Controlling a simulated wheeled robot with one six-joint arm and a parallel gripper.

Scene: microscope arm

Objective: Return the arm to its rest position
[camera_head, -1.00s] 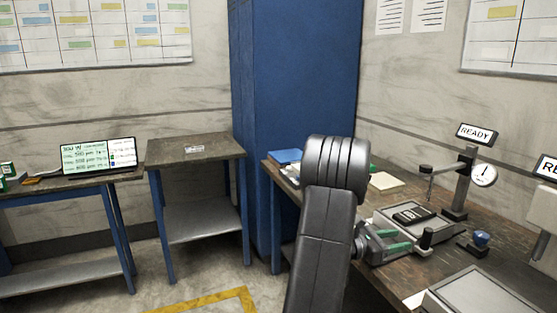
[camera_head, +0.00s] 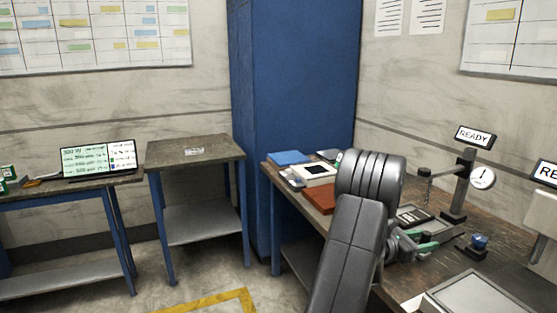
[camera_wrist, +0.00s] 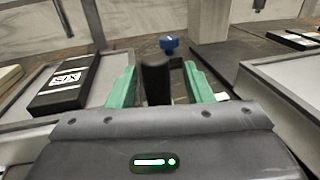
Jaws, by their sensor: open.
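My gripper (camera_head: 430,242) has green fingers and is low over the bench at the right. In the wrist view my gripper (camera_wrist: 160,72) is open, and a black upright handle (camera_wrist: 154,80) stands between its fingers. I cannot tell whether either finger touches it. The head view does not show the handle clearly; my gripper covers that spot. A dark stand (camera_head: 457,185) with a side arm, a round white dial (camera_head: 482,178) and a READY sign (camera_head: 474,136) rises behind my gripper. I cannot tell how the handle joins the stand.
A black labelled box (camera_wrist: 65,85) lies left of my gripper in the wrist view. A blue knob (camera_head: 480,241) stands to the right, and a grey tray (camera_head: 475,297) lies nearer. A red-brown box (camera_head: 318,198) and a blue item (camera_head: 288,157) lie at the bench's far left.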

